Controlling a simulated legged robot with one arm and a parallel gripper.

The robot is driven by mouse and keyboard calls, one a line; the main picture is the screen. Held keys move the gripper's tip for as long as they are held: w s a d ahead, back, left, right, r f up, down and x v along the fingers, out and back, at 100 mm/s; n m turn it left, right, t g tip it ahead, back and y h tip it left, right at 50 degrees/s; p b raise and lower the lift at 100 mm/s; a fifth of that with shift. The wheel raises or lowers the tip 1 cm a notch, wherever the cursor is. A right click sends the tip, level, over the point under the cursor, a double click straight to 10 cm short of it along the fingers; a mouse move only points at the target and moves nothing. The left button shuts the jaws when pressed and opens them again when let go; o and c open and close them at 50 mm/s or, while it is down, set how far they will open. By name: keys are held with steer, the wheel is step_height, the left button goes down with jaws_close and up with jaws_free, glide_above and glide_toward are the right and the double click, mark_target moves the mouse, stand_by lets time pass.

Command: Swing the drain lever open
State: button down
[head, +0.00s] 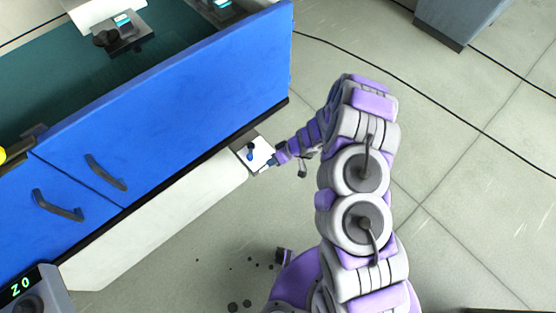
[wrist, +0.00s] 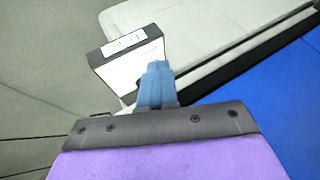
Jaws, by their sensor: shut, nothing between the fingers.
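A small white panel with a dark edge (head: 262,148) sits low at the right end of the machine's pale base. A small dark blue piece (head: 250,153), which looks like the drain lever, stands on the panel. My gripper (head: 273,160) is at the panel's right side, just right of the blue piece; I cannot tell whether they touch. In the wrist view my blue fingers (wrist: 155,70) are shut and empty in front of the white panel (wrist: 118,68), which carries a white label (wrist: 124,42). The lever cannot be made out there and may be hidden behind the fingers.
The blue machine front (head: 190,100) with two dark handles (head: 106,172) rises above the pale base (head: 160,225). A control box with a green display (head: 20,288) is at lower left. A black cable (head: 420,92) crosses the floor. Floor right of my arm is mostly clear.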

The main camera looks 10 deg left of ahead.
steer(key=s+d+r+g+y, duration=0.1)
steer(key=s+r, duration=0.3)
steer(key=r, duration=1.1)
steer(key=s+d+r+g, duration=0.1)
steer(key=s+r, duration=0.2)
steer(key=r, duration=1.1)
steer(key=s+d+r+m+h, duration=0.4)
steer(key=s+d+r+m, duration=0.1)
steer(key=s+d, duration=0.6)
steer(key=s+d+r+m+t+h, duration=0.1)
steer(key=s+d+r+m+h, duration=0.3)
steer(key=s+d+r, duration=0.4)
steer(key=s+d+m, duration=0.1)
steer(key=s+d, duration=0.2)
steer(key=d, duration=0.3)
steer(key=shift+s, duration=0.15)
